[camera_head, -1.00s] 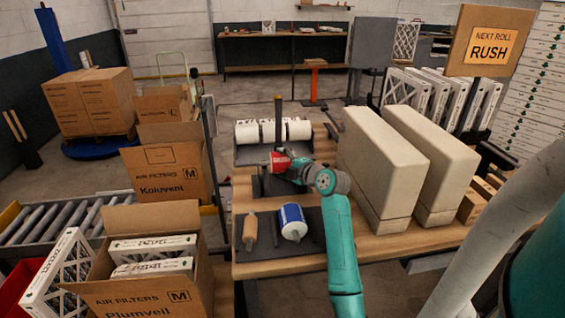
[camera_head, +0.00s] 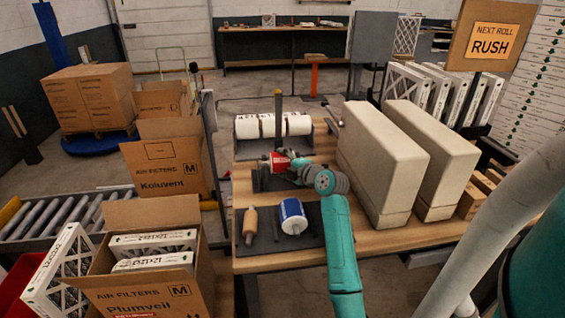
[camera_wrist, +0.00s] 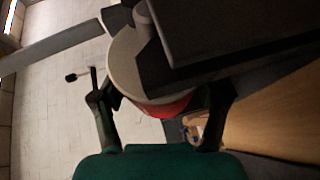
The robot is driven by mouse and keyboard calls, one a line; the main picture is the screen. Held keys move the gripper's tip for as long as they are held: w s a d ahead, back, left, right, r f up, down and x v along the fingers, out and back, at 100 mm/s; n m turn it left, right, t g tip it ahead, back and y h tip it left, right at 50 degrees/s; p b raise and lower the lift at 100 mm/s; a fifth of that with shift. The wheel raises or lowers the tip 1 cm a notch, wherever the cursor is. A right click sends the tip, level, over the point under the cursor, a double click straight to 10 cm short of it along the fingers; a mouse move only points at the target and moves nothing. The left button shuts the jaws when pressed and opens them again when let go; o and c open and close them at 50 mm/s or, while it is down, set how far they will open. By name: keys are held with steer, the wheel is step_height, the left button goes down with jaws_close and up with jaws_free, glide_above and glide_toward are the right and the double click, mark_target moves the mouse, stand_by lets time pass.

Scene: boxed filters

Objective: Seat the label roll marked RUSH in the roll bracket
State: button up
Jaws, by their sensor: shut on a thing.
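My gripper (camera_wrist: 160,105) is shut on a roll with a red label (camera_wrist: 172,107), its fingers on either side of it in the wrist view. The same red roll (camera_head: 280,161) shows in the head view above the dark bracket (camera_head: 257,181) on the bench. No RUSH marking is readable on the roll. In the wrist view a dark part covers some of the roll's pale end. I cannot tell whether the roll touches the bracket.
White rolls lie in a dark tray (camera_head: 240,152) behind. Tall beige blocks (camera_head: 377,160) stand close right. A sign (camera_head: 490,40) reads NEXT ROLL RUSH.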

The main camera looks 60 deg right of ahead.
steer(key=shift+f, duration=0.85)
steer(key=shift+r, duration=0.1)
stand_by(0.3)
steer(key=shift+r, duration=1.9)
steer(key=shift+f, duration=1.95)
stand_by(0.6)
steer(key=o, duration=1.4)
steer(key=shift+c, duration=0.2)
steer(key=shift+o, duration=1.1)
steer(key=shift+f, duration=0.1)
